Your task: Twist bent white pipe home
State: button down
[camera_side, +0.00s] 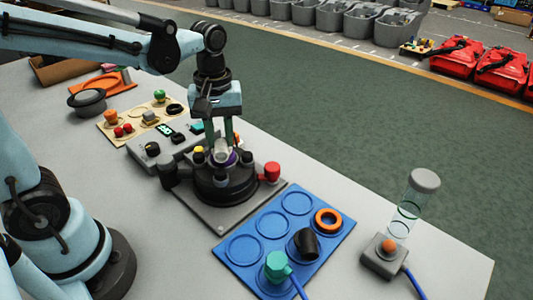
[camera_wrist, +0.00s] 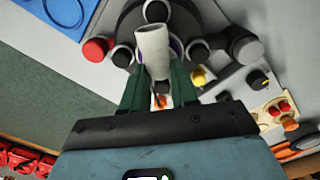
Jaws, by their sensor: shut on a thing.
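The bent white pipe (camera_side: 222,151) stands at the top middle of a round black fixture (camera_side: 212,188) in the side view. A purple ring (camera_side: 233,158) shows beside the pipe.
The fixture has several capped ports around it, one with a red cap (camera_side: 272,172). A blue tray (camera_side: 234,251) in front holds an orange ring (camera_side: 328,220), a black elbow (camera_side: 306,243) and a teal piece (camera_side: 277,266). A clear cylinder (camera_side: 410,205) stands right. A grey control box (camera_side: 150,150) lies behind left.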

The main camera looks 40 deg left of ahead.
jog(key=shift+m, duration=0.8)
jog(key=shift+m, duration=0.8)
jog(key=shift+m, duration=0.8)
jog(key=shift+m, duration=0.8)
